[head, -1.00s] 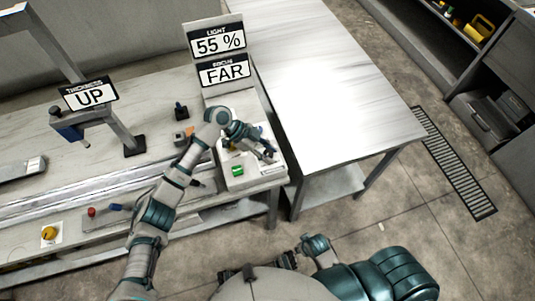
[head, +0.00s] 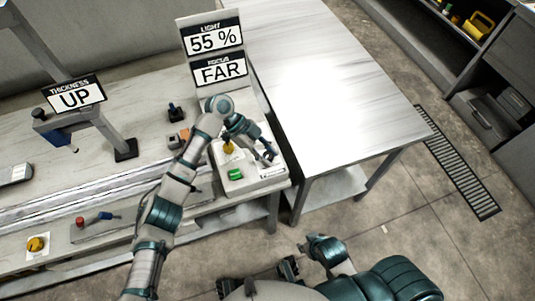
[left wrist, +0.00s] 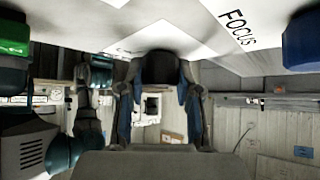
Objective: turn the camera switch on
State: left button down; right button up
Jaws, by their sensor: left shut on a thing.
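The control box (head: 262,180) is at the right end of the bench, with a green button (head: 235,174) and a yellow knob (head: 228,148) on its top. My left gripper (head: 266,154) is over the box's right part, shut on a dark rounded knob. That knob (left wrist: 160,68) shows between the fingers in the left wrist view, beside a partly hidden label that I cannot read fully. I take it for the camera switch; its setting cannot be told. My right gripper (head: 288,268) is low near my body, small and dark.
The light sign (head: 215,38) reads 55 % and the focus sign (head: 219,70) reads FAR. In the left wrist view a blue knob (left wrist: 301,42) is near the FOCUS label. A bare metal table (head: 330,90) stands right of the bench.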

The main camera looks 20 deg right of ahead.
pick_arm(q)
jog(key=shift+w+r, duration=0.1)
jog(key=shift+r, duration=0.05)
jog(key=c, duration=0.8)
grip_release()
jog(key=shift+d, duration=0.1)
jog(key=shift+w+a+r, duration=0.2)
jog(key=shift+a, duration=0.05)
jog(key=v, duration=1.1)
jog(key=shift+w, duration=0.1)
